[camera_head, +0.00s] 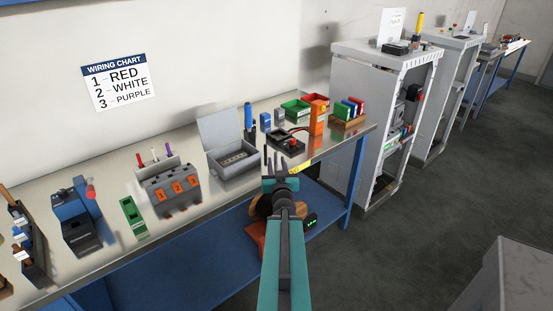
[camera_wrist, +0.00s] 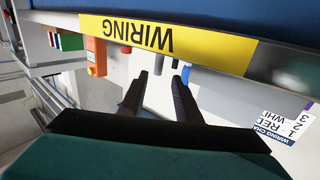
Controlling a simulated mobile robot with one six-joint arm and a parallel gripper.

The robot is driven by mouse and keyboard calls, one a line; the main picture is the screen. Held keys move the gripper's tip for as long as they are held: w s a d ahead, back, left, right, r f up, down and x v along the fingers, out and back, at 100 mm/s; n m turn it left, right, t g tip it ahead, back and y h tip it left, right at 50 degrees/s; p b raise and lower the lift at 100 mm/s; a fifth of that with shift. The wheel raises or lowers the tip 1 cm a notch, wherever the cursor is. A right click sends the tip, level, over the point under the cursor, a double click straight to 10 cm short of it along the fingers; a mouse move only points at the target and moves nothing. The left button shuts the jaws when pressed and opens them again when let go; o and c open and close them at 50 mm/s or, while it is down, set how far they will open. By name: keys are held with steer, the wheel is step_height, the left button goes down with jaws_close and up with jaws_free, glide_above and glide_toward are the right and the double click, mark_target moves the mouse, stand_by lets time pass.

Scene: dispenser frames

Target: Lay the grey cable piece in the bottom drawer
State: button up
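I cannot pick out a grey cable piece in either view. No drawer can be made out either. My gripper (camera_head: 276,160) is at the front edge of the metal-topped workbench (camera_head: 190,222), near the bench's right part. In the wrist view, its two dark fingers (camera_wrist: 161,76) stand apart with nothing seen between them. A yellow label reading WIRING (camera_wrist: 165,42) shows upside down close beyond the fingers. My arm hides part of the bench front and the space under it.
On the bench are a grey open-lidded box (camera_head: 237,170), an orange block (camera_head: 318,118), a grey unit with orange switches (camera_head: 175,188) and a blue device (camera_head: 78,215). A grey cabinet (camera_head: 357,125) stands right of the bench. The floor (camera_head: 400,240) at right is largely clear.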

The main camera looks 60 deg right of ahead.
steer(key=shift+s+a+r+p, duration=0.2)
steer(key=shift+s+a+p, duration=0.1)
steer(key=shift+p, duration=0.6)
steer(key=a+p, duration=0.1)
steer(key=p, duration=0.2)
steer(key=shift+s, duration=0.25)
steer(key=shift+s+a+p, duration=0.25)
steer(key=shift+p, duration=0.5)
steer(key=shift+s+a+f+p, duration=0.1)
steer(key=shift+s+a+p, duration=0.05)
steer(key=shift+p, duration=0.2)
steer(key=shift+f, duration=0.1)
